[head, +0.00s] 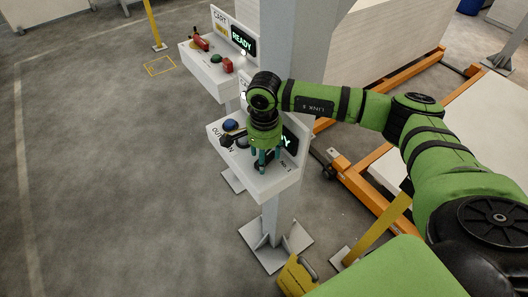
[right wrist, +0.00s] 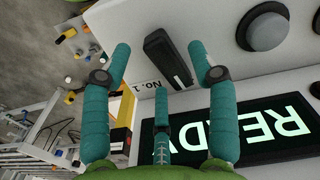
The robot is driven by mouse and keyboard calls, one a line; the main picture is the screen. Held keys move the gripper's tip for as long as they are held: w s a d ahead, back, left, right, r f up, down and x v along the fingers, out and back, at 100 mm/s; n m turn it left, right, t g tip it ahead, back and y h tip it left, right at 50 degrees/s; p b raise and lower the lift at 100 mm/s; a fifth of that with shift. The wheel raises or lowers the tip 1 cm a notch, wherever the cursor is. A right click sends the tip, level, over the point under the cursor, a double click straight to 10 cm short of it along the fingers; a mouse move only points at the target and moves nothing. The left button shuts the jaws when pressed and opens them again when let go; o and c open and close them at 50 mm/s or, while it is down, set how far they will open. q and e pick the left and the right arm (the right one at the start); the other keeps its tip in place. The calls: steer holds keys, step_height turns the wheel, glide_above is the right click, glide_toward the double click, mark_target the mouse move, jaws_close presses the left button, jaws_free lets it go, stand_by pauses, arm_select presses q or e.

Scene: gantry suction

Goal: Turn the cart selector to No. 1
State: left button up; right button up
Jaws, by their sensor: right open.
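The cart selector (right wrist: 166,52) is a black bar-shaped knob on a white panel in the right wrist view. A pale line marks its lower end, which points down and slightly right. The printed "No. 1" label (right wrist: 146,87) lies to the left of that end. My right gripper (right wrist: 160,62) has its three teal fingers spread apart, one each side of the knob and one below it. I cannot tell whether any finger touches it. In the head view my right gripper (head: 262,160) points down over the near control box (head: 272,187) and largely hides the selector. My left gripper is not in view.
A lit READY display (right wrist: 255,130) and a grey round button (right wrist: 266,27) are beside the selector. A blue button (head: 230,125) is on the box's left part. A second control box (head: 212,78) stands behind. A grey post (head: 296,60) rises beside the boxes.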

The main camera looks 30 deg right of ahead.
steer(key=shift+f, duration=0.45)
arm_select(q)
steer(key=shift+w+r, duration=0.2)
arm_select(e)
steer(key=c, duration=1.1)
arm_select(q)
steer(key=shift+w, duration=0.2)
arm_select(e)
steer(key=shift+c, duration=0.2)
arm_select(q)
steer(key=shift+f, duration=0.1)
